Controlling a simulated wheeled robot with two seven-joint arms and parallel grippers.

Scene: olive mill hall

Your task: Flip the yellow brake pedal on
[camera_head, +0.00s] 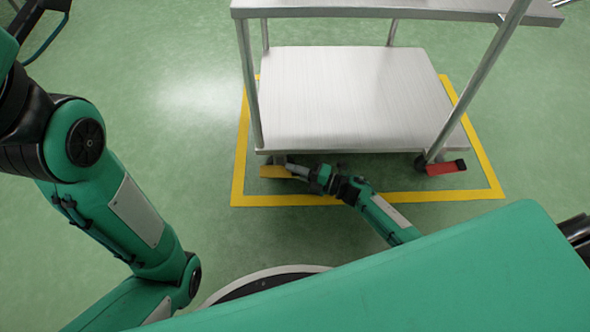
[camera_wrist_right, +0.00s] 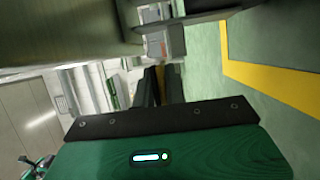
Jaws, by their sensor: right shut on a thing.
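The yellow brake pedal (camera_head: 274,171) sits low at the near left corner of the steel cart (camera_head: 350,100), by its caster. My right gripper (camera_head: 293,169) reaches in from the right, just above the floor, and is shut on the pedal. In the right wrist view the two dark fingers of my right gripper (camera_wrist_right: 162,87) have a thin strip of the yellow pedal (camera_wrist_right: 161,78) between them. Whether the pedal is up or down I cannot tell. My left arm shows at the left, but its gripper is not in view.
A red pedal (camera_head: 446,168) is at the cart's near right caster. Yellow floor tape (camera_head: 238,165) frames the cart. The cart's lower shelf is bare and overhangs my right gripper closely. The green floor to the left of the cart is clear.

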